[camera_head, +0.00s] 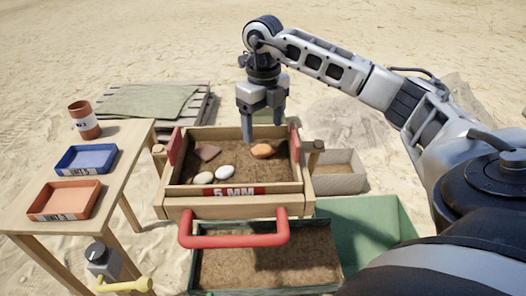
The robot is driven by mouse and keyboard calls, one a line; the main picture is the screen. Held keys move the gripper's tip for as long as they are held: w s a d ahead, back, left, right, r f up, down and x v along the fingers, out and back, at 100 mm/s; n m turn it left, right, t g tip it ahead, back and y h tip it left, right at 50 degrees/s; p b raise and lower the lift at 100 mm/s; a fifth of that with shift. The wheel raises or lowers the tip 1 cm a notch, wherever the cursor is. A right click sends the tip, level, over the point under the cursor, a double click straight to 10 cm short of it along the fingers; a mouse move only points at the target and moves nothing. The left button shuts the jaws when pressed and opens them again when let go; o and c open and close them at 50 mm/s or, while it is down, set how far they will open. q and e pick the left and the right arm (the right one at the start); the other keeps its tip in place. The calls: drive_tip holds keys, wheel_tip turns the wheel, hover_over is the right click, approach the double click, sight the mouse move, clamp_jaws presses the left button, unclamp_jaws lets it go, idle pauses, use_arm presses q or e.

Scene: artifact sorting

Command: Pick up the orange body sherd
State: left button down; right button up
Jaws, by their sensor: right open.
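The orange body sherd (262,151) lies on the soil toward the right side of the wooden sieve tray (193,190) marked "5 MM". My right gripper (262,112) points down above the back part of the sieve. Its fingers are apart, with nothing seen between them. The sherd appears just below the fingertips in the picture and is not held. My left gripper is not in view.
The sieve also holds a brownish sherd (208,151) and two pale stones (224,172). A red handle (235,241) sticks out in front.

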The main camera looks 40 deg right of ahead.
sight(263, 151)
drive_tip(key=shift+f+p, duration=0.35)
drive_tip(key=shift+f, duration=2.55)
drive_tip(key=c, duration=1)
drive_tip(key=shift+r, duration=0.1)
drive_tip(key=shift+c, duration=0.2)
